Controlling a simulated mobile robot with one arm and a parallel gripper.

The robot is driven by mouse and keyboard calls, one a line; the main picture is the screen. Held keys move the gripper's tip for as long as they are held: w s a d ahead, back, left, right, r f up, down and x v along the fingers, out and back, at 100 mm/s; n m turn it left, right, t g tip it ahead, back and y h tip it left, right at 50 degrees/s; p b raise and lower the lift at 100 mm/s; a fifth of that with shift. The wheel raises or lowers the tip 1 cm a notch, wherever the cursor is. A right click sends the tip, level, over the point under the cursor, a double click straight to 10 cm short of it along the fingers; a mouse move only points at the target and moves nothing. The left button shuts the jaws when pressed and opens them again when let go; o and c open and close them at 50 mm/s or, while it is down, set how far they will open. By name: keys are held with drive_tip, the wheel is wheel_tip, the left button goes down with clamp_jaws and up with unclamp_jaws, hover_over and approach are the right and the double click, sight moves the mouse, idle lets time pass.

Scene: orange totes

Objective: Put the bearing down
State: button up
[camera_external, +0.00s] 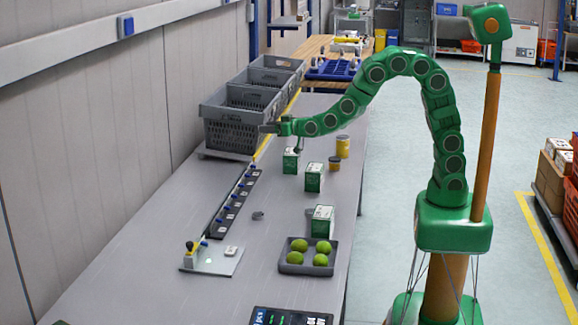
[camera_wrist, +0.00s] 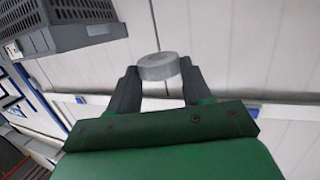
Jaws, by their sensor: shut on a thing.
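The bearing (camera_wrist: 158,67) is a short grey metal cylinder in the wrist view. It sits between the two dark fingertips of my gripper (camera_wrist: 157,78), which is shut on it. In the external view my gripper (camera_external: 270,128) is up in the air, in front of the near grey crate's right side, over the far part of the table. The bearing is too small to make out clearly there.
Grey crates (camera_external: 232,138) line the table's left side. Green-white boxes (camera_external: 314,178), yellow jars (camera_external: 343,146) and a tray of green fruit (camera_external: 284,262) stand on the grey table (camera_external: 190,295). A small grey part (camera_external: 258,215) lies mid-table, beside a dark strip (camera_external: 235,203).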

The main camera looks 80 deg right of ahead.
idle(0.4)
drive_tip(key=w+a+f+n+y, duration=0.1)
drive_tip(key=w+a+y, duration=0.1)
drive_tip(key=a, duration=1.9)
drive_tip(key=s+a+f+n+y, duration=0.1)
drive_tip(key=s+a+f, duration=0.15)
drive_tip(key=a, duration=0.75)
drive_tip(key=s+a+f, duration=0.1)
drive_tip(key=s+a, duration=0.3)
drive_tip(key=a, duration=0.6)
drive_tip(key=s+a+f+n+y, duration=0.1)
drive_tip(key=s+a+f, duration=0.2)
drive_tip(key=s+a, duration=0.55)
drive_tip(key=s+a+f, duration=0.2)
drive_tip(key=s+a, duration=0.5)
drive_tip(key=a, duration=0.2)
drive_tip(key=s+a+f, duration=0.3)
drive_tip(key=s+a, duration=0.1)
drive_tip(key=s, duration=0.4)
drive_tip(key=s+a+f, duration=0.3)
drive_tip(key=s+a, duration=0.1)
drive_tip(key=s, duration=0.5)
drive_tip(key=shift+a+f+t+y, duration=0.25)
drive_tip(key=shift+f+t+y, duration=0.05)
drive_tip(key=shift+t+y, duration=0.1)
